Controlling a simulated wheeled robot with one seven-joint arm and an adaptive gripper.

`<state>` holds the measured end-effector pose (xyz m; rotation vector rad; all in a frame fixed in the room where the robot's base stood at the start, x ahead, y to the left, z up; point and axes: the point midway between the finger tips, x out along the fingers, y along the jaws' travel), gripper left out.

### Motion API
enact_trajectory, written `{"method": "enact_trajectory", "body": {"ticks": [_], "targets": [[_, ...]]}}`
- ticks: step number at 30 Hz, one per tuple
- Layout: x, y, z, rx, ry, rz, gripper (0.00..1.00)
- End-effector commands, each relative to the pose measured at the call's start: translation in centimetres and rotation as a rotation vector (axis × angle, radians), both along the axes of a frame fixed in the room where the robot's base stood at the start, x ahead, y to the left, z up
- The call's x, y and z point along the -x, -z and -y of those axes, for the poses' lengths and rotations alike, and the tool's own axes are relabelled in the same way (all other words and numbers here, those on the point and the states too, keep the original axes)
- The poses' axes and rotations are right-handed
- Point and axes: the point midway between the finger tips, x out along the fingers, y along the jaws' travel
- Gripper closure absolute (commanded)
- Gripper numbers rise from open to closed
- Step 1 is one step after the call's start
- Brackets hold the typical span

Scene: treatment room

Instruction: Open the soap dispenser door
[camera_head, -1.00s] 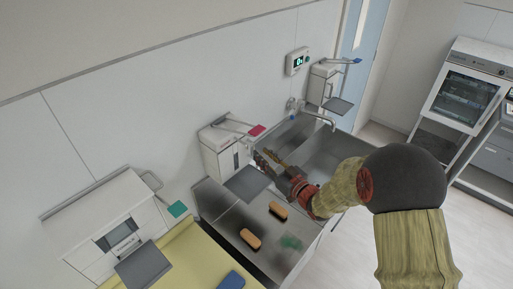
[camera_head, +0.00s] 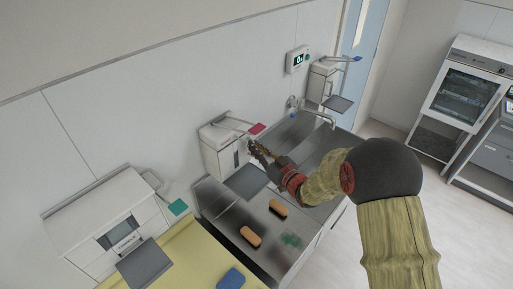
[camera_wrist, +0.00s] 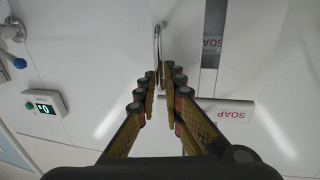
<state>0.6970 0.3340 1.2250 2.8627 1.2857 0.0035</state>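The soap dispenser (camera_head: 217,145) is a white wall box with a red-tipped lever, left of the sink in the head view. In the wrist view its white front fills the right side, with a red SOAP label (camera_wrist: 231,114) and a dark window (camera_wrist: 210,60). A thin metal door handle (camera_wrist: 158,42) lies just ahead of my fingertips. The door looks closed. My gripper (camera_head: 254,147) is at the dispenser's front right; in the wrist view my gripper (camera_wrist: 164,76) shows a narrow gap between its fingers, in line with the handle. I cannot tell whether they touch it.
A steel sink counter (camera_head: 240,207) holds two brushes (camera_head: 278,208). A grey drip tray (camera_head: 247,181) juts out below the dispenser. A faucet (camera_head: 318,114) stands to the right.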

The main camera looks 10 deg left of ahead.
Motion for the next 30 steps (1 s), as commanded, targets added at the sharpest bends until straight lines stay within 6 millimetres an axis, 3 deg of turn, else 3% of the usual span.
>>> {"method": "enact_trajectory", "body": {"ticks": [4, 30], "targets": [[-0.03, -0.01, 0.04, 0.0, 0.001, 0.0, 1.0], [-0.32, 0.05, 0.27, -0.002, 0.021, -0.001, 1.0]]}}
